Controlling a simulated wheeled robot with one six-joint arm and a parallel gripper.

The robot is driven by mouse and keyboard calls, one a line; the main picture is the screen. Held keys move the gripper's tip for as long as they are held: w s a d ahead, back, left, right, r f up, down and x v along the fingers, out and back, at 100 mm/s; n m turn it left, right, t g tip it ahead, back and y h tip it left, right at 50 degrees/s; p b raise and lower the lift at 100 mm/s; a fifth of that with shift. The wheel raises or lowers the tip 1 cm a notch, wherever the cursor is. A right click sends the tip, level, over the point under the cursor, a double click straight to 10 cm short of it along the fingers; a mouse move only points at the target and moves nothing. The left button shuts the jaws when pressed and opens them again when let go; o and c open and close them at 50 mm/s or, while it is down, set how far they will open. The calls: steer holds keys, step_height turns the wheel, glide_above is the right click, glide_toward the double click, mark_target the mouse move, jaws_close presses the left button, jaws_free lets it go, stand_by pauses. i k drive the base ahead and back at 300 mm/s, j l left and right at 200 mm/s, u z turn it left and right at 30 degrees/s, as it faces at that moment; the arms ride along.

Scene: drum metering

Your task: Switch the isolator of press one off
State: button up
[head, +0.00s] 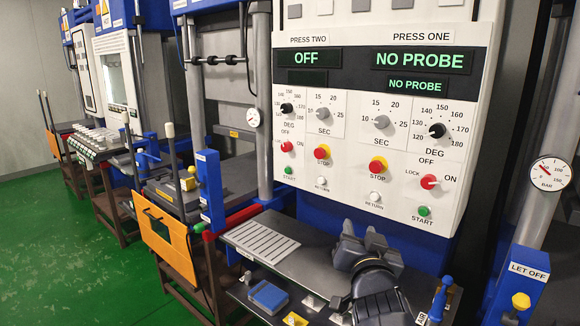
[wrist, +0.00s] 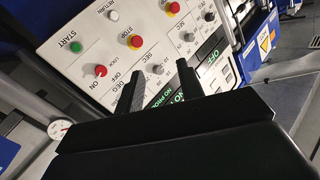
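The isolator of press one is a red knob (head: 429,181) at the lower right of the white control panel (head: 332,205). LOCK is printed at its left, OFF above and ON at its right; its pale pointer mark seems to face ON. The red knob also shows in the wrist view (wrist: 100,71), left of the fingers. My gripper (head: 363,243) is below and left of the knob in the head view, apart from it. In the wrist view my gripper (wrist: 160,82) has its two dark fingers spread with nothing between them.
Nearby on the panel are the green START button (head: 424,211), the red STOP button (head: 377,166), the white RETURN button (head: 375,196) and the DEG dial (head: 437,131). Press one's display (head: 421,60) reads NO PROBE. A blue LET OFF post (head: 520,285) stands at right.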

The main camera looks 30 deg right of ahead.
mark_target(429, 181)
steer(key=i+z, duration=0.6)
steer(key=z, duration=0.2)
steer(key=i+j+z, duration=0.1)
steer(key=i+z, duration=0.15)
steer(key=z, duration=0.15)
